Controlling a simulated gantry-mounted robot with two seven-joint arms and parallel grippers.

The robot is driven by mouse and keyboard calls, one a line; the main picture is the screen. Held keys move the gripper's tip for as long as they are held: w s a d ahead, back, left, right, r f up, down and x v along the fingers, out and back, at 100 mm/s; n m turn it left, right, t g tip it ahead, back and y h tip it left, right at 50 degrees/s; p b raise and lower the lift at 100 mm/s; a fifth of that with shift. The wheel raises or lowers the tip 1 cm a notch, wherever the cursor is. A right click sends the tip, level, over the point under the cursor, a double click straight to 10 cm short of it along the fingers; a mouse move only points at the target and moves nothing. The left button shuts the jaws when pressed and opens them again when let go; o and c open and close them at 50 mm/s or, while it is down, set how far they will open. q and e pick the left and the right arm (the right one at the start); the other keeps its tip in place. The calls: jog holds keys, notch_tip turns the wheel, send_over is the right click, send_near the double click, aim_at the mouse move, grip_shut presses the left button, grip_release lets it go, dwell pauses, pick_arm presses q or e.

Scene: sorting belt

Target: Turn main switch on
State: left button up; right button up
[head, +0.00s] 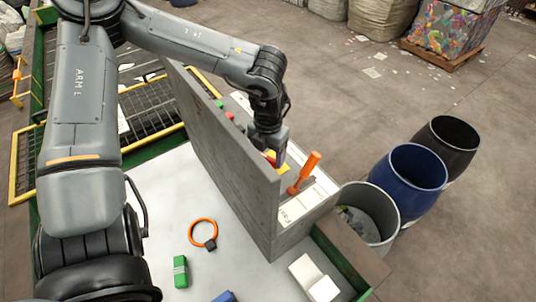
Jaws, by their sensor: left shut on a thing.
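A grey control cabinet (225,160) stands on the white table, its broad back toward me. Its control side faces right and is mostly hidden from me. My left arm reaches over the top, and my left gripper (277,160) points down on that far side, shut. A red and yellow piece (270,157), which looks like the main switch, shows right at the fingers. The fingertips and the switch's position are largely hidden by the cabinet edge. An orange-handled lever (306,172) stands tilted just right of the gripper. My right gripper is not in view.
On the white table (165,200) lie an orange ring (202,231), a green block (180,271) and a white block (312,277). Small red and green buttons (224,110) show beyond the cabinet top. Grey, blue (418,178) and black barrels stand to the right.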

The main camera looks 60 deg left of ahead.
aim_at(268, 157)
pick_arm(q)
jog(key=m, duration=0.4)
jog(key=shift+m, duration=0.3)
dwell(0.3)
jog(key=o, duration=1)
jog(key=shift+o, duration=0.2)
jog(key=shift+r, duration=0.1)
notch_tip(268, 157, up, 11)
jog(key=shift+p, duration=0.3)
